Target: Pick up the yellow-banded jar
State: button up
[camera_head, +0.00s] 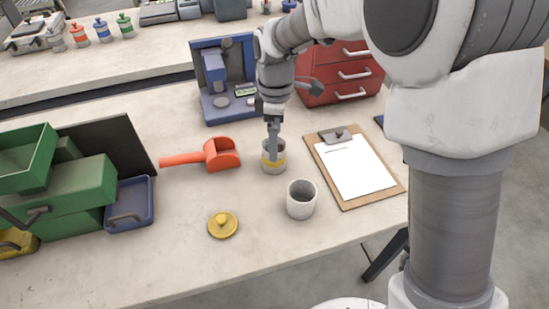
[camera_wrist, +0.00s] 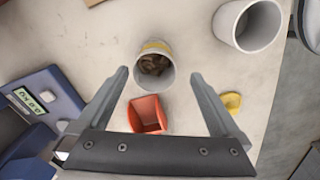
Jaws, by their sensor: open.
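The yellow-banded jar (camera_head: 274,164) stands upright and lidless on the table. In the wrist view the jar (camera_wrist: 155,46) shows brown contents inside and its yellow band near the far side. My gripper (camera_head: 273,148) points down at the jar, and a finger overlaps its mouth in the head view. In the wrist view my gripper (camera_wrist: 160,73) is open, its fingertips spread to either side of the jar's near rim, with nothing held. I cannot tell the exact height of the fingertips against the rim.
A white cup (camera_head: 301,203) stands close at the jar's front right. An orange scoop (camera_head: 215,156) lies left, a yellow lid (camera_head: 222,226) lies in front. A clipboard (camera_head: 355,168) lies right; a blue device (camera_head: 219,85) and red drawers (camera_head: 340,80) stand behind.

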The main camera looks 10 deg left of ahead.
jog(key=f, duration=0.5)
jog(key=f+b, duration=0.1)
jog(key=f, duration=0.1)
jog(key=shift+w+a+f, duration=0.2)
jog(key=shift+w+f, duration=0.05)
jog(key=shift+w, duration=0.1)
grip_shut()
